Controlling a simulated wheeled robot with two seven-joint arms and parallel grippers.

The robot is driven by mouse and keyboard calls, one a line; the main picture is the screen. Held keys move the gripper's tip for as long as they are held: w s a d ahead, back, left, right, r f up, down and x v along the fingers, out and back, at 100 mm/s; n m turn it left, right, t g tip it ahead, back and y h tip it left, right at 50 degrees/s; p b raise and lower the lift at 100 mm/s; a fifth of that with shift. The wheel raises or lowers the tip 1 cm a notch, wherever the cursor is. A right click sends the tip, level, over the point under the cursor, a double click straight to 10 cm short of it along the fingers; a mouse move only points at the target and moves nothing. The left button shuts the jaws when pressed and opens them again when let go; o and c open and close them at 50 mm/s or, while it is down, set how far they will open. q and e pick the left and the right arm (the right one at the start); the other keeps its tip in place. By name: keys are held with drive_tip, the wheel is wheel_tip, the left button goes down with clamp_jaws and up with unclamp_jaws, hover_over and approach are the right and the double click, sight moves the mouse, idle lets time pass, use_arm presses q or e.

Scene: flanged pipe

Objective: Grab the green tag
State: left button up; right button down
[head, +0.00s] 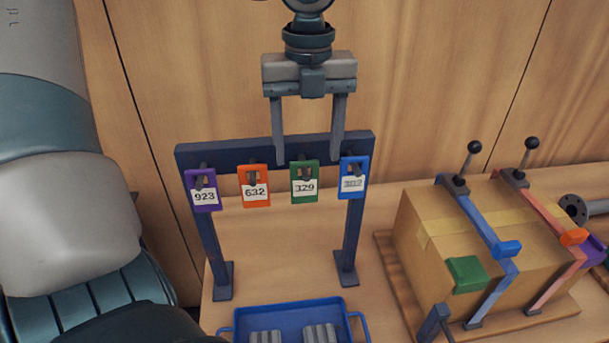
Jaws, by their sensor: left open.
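The green tag (305,189), marked 329, hangs on a peg of a dark blue rack (228,151). It is third from the left, between the orange tag (254,190) marked 632 and the blue tag (353,183). A purple tag (204,196) marked 923 hangs at the left end. My left gripper (308,161) points down from the top, open and empty. Its fingertips overlap the rack's crossbar in the picture, one to each side of the green tag and slightly above it. Whether the fingers touch the bar I cannot tell. My right gripper is out of view.
A blue tray (243,319) with grey ribbed pieces stands below the rack. At the right, a cardboard box (424,232) sits on a wooden board under blue and red clamp bars with black-knobbed levers. A wooden wall stands behind. The tabletop between the rack's legs is clear.

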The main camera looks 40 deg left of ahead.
sight(304, 161)
use_arm(q)
drive_tip(key=shift+s+f+p, duration=0.2)
drive_tip(key=shift+f+p, duration=0.15)
drive_tip(key=shift+s+f+p, duration=0.2)
drive_tip(key=shift+f+p, duration=0.3)
drive_tip(key=shift+f, duration=1.35)
drive_tip(key=shift+c, duration=0.2)
drive_tip(key=c, duration=1.1)
drive_tip(key=shift+o, duration=0.2)
drive_tip(key=shift+w+a, duration=0.1)
drive_tip(key=shift+a, duration=0.05)
